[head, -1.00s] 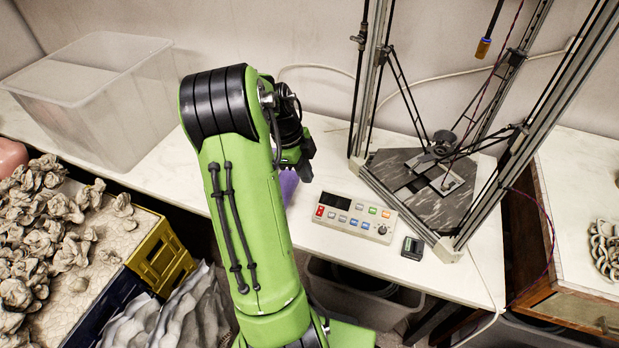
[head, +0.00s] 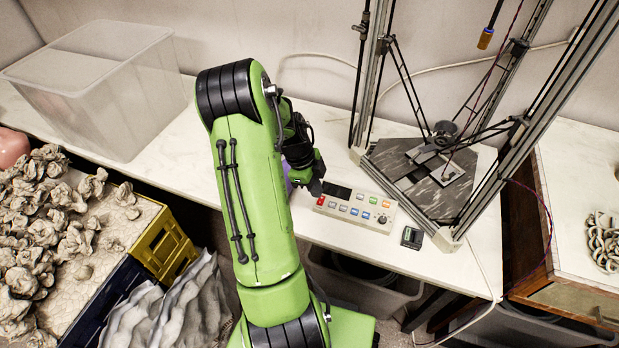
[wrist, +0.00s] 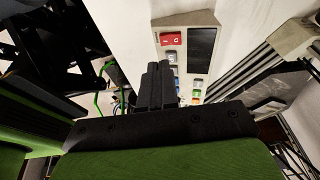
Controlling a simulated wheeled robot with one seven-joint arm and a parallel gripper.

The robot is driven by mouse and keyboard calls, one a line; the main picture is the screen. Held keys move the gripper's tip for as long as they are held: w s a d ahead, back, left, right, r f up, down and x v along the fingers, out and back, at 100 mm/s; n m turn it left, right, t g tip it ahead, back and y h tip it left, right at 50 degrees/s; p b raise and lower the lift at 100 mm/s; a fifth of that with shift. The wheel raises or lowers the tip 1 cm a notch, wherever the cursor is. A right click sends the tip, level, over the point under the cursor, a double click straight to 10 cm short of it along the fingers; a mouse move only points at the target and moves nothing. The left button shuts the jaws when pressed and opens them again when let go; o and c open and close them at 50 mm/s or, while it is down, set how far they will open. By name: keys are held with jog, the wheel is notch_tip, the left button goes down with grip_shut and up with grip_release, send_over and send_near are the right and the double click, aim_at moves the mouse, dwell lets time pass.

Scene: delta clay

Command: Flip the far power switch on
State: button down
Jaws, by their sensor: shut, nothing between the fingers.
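A white control panel (head: 378,224) lies on the white table, with a dark display and rows of coloured buttons. A red rocker switch (wrist: 170,39) with white markings sits at the panel's end in the wrist view; it also shows in the head view (head: 321,201) at the panel's left end. My gripper (wrist: 159,68) is shut and empty, its black fingertips just short of the red switch in the wrist view. In the head view my gripper (head: 316,187) is by the panel's left end. I cannot tell whether it touches, or which way the rocker is set.
A delta machine (head: 430,185) with metal posts stands right of the panel. A small dark box (head: 412,237) lies near the panel's right end. A clear plastic bin (head: 120,100) stands at the back left. A purple thing is mostly hidden behind my arm.

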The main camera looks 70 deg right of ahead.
aim_at(318, 204)
jog(key=f, duration=0.4)
jog(key=shift+s+d+f+b, duration=0.15)
jog(key=shift+d+f+b, duration=0.25)
jog(key=shift+a+f+b, duration=0.1)
jog(key=shift+f+b, duration=0.55)
jog(key=shift+b, duration=0.5)
jog(key=shift+a+r+p, duration=0.25)
jog(key=shift+r+p, duration=0.05)
jog(key=shift+p, duration=0.1)
jog(key=shift+d, duration=0.1)
